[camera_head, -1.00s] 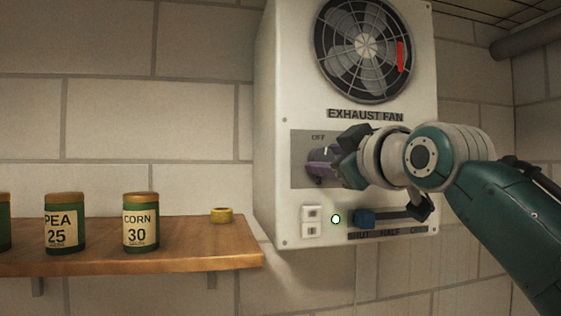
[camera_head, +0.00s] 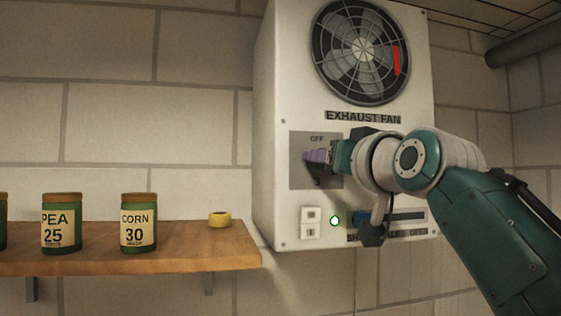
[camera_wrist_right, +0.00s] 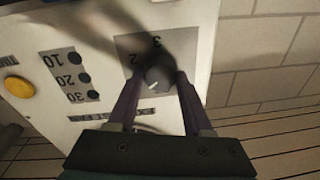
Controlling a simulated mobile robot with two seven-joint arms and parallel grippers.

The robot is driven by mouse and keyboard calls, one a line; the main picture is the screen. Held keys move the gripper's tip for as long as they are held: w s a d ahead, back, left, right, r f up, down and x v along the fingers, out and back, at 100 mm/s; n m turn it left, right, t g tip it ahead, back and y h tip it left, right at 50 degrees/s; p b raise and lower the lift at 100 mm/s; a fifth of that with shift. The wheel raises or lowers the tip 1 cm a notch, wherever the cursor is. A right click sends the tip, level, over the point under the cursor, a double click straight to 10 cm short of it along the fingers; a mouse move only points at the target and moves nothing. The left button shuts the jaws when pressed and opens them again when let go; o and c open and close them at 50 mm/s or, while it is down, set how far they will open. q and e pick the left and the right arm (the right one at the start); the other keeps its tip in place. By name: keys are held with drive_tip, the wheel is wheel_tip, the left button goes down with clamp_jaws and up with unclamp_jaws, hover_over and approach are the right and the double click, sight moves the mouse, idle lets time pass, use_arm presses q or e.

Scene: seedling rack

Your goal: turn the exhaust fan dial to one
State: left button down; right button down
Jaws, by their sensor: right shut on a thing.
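The exhaust fan dial (camera_wrist_right: 158,79) is a dark round knob on a grey plate (camera_head: 299,178), which has OFF printed at its top in the head view. My right gripper (camera_head: 316,156) is shut on the dial, with its purple fingers on either side of it. It also shows in the right wrist view (camera_wrist_right: 160,84). There, the dial's white mark points to the lower left, away from the printed 2 and 3. The 1 cannot be made out. In the head view the gripper covers most of the dial. My left gripper is not in view.
The white fan box (camera_head: 276,190) hangs on a block wall. A wooden shelf (camera_head: 190,255) at left holds several seed jars and a yellow ring (camera_head: 219,219).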

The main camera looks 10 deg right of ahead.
drive_tip(key=shift+m, duration=0.5)
drive_tip(key=shift+c, duration=1.5)
unclamp_jaws()
drive_tip(key=s+b, duration=0.7)
drive_tip(key=s, duration=0.2)
drive_tip(key=shift+s+d+f, duration=0.4)
drive_tip(key=shift+f, duration=0.05)
